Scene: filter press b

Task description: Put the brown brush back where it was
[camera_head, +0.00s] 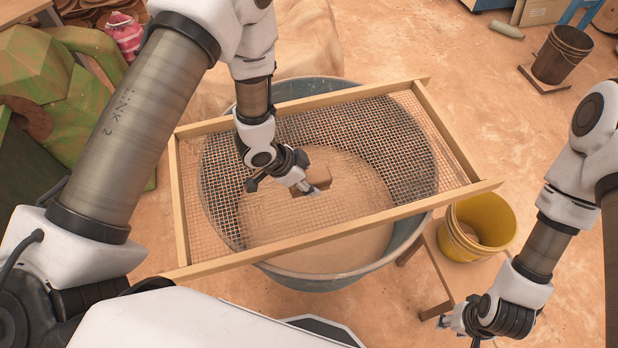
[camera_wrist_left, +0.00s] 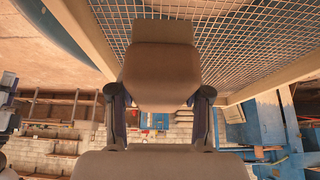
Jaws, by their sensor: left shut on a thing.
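The brown brush (camera_head: 317,177) is a blocky brown piece at my left gripper's fingertips, over the sieve's mesh. My left gripper (camera_head: 309,187) is shut on it. In the left wrist view the brush (camera_wrist_left: 158,75) sits between the two fingers, with the mesh behind it. The wooden-framed sieve (camera_head: 350,219) lies across the rim of a large grey tub (camera_head: 330,284). I cannot tell whether the brush touches the mesh. My right gripper (camera_head: 456,328) is low at the right, apart from the brush; its fingers are too small to read.
A dark brown bucket (camera_head: 560,55) is at the back right. The floor at the upper right is mostly clear.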

